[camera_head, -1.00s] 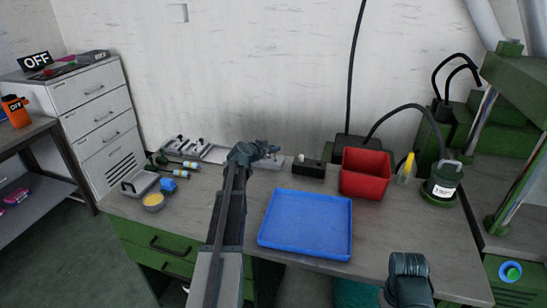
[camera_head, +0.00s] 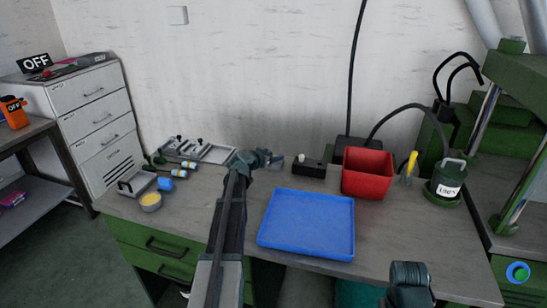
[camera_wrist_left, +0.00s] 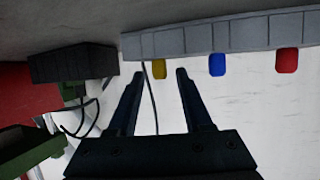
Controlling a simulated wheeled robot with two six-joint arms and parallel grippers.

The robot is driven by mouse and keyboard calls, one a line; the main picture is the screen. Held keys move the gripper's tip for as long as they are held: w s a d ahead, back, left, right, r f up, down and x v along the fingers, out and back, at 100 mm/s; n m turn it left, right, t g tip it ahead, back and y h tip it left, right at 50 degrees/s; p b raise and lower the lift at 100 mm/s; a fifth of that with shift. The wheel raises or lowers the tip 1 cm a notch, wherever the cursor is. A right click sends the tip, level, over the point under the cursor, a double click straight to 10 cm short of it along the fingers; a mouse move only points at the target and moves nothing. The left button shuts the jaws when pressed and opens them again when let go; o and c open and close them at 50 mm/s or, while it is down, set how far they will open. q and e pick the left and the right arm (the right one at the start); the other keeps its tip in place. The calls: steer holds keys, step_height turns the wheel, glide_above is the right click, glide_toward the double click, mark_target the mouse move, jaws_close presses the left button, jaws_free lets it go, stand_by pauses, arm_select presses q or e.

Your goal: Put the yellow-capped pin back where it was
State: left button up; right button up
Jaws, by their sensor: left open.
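In the left wrist view, the yellow cap (camera_wrist_left: 160,69) stands out from a grey strip-shaped rack (camera_wrist_left: 225,35), in a row with a blue cap (camera_wrist_left: 217,65) and a red cap (camera_wrist_left: 287,61). The pin's shaft is hidden. My left gripper (camera_wrist_left: 160,74) is open, its two fingertips on either side of the yellow cap, with visible gaps between. In the head view, my left gripper (camera_head: 270,160) is at the back of the bench, left of a black block, and its own arm partly covers that spot. Only part of my right arm shows at the lower right.
A blue tray (camera_head: 308,248) lies in the middle of the bench. A red bin (camera_head: 368,173) and the black block (camera_head: 309,169) stand behind it. A yellow-topped bottle (camera_head: 410,166) and a labelled pot (camera_head: 447,184) are at the right.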

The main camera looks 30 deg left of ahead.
arm_select(q)
steer(key=shift+r, duration=0.2)
steer(key=p+v, duration=0.4)
steer(key=v, duration=0.8)
steer(key=shift+p, duration=0.4)
